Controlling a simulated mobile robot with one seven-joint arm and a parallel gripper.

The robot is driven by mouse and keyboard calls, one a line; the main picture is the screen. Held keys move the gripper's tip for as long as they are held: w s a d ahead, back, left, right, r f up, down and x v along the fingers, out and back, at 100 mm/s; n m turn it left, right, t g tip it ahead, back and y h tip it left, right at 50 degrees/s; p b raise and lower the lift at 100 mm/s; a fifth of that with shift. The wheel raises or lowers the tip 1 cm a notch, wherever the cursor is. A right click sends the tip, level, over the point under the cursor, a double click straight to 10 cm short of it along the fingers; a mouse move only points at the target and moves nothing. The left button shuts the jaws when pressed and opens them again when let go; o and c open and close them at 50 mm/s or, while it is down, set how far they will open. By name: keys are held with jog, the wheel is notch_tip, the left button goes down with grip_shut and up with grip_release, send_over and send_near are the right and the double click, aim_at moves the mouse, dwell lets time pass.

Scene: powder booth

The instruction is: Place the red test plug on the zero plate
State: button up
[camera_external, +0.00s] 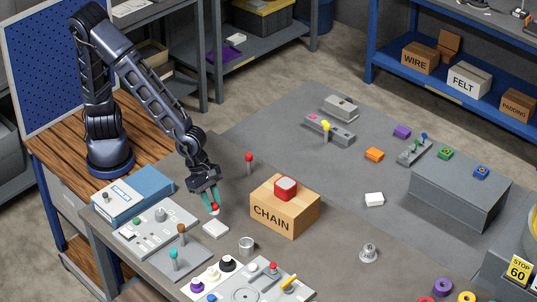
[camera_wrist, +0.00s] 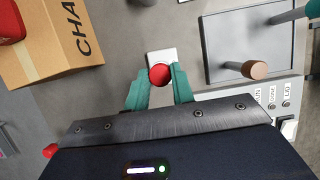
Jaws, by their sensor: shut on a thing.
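My gripper (camera_external: 211,203) has teal fingers and is shut on a red, round-topped piece, the red test plug (camera_external: 215,209). In the wrist view the plug (camera_wrist: 160,75) sits between the fingertips (camera_wrist: 159,82). A small white square plate (camera_external: 215,229), which looks like the zero plate, lies on the grey bench just below the gripper. In the wrist view this plate (camera_wrist: 162,56) shows partly behind the plug. The plug appears above it; I cannot tell whether they touch. The plug's lower part is hidden.
The CHAIN box (camera_external: 284,207) with a red block (camera_external: 286,187) on top stands right of my gripper. A red-topped post (camera_external: 249,158) is behind. A control panel (camera_external: 155,230) with levers is at left, a metal cup (camera_external: 247,245) in front. Another white block (camera_external: 374,200) lies farther right.

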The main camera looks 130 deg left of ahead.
jog(key=shift+f, duration=3.15)
jog(key=o, duration=1)
jog(key=shift+f, duration=0.1)
jog(key=shift+c, duration=0.2)
jog(key=v, duration=1.2)
